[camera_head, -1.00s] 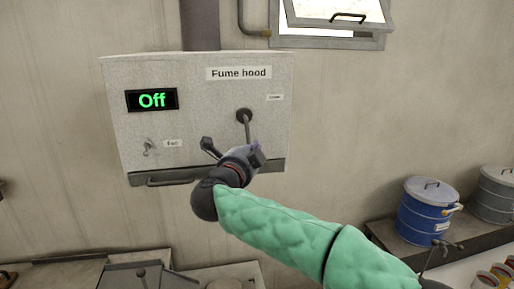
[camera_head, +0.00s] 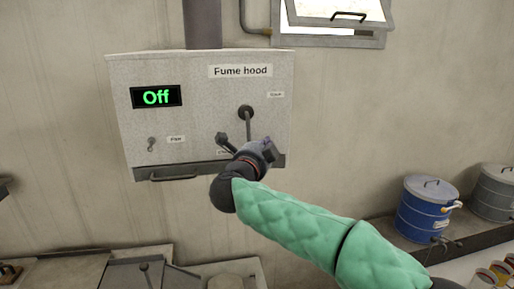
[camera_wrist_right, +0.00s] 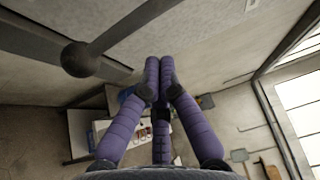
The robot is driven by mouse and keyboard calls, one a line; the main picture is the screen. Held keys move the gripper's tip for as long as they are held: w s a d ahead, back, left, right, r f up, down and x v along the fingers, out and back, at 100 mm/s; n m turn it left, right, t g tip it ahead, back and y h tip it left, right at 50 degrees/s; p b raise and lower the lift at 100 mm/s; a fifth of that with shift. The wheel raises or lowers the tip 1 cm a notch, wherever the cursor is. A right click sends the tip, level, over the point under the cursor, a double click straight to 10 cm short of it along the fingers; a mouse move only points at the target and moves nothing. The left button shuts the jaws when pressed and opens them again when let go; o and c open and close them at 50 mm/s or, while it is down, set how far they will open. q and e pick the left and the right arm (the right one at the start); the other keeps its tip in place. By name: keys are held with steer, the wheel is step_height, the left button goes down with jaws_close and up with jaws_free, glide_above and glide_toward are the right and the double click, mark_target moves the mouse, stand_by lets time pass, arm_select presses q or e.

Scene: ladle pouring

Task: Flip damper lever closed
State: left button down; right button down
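The damper lever (camera_head: 248,127) hangs almost straight down from a dark round pivot on the front of the fume hood (camera_head: 199,95). Its lower end is hidden behind my right gripper (camera_head: 268,149) in the head view. In the right wrist view the lever (camera_wrist_right: 125,33) crosses the upper left, and its dark ball knob (camera_wrist_right: 80,60) is in plain sight. The purple fingers of my right gripper (camera_wrist_right: 160,76) are drawn together there, with nothing visible between them. They are to the right of the knob, apart from it in the picture. My left gripper is not visible.
The hood display (camera_head: 156,96) reads "Off", and a small fan switch (camera_head: 151,143) is below it. A handle (camera_head: 175,177) runs along the hood's lower edge. A blue drum (camera_head: 425,208) and a grey drum (camera_head: 495,193) stand at the right. Bare wall lies right of the hood.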

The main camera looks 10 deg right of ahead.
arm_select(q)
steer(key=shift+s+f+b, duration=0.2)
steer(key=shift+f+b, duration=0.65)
arm_select(e)
steer(key=v, duration=0.9)
steer(key=shift+s, duration=0.5)
steer(key=shift+s+d+r, duration=0.1)
steer(key=shift+s, duration=0.05)
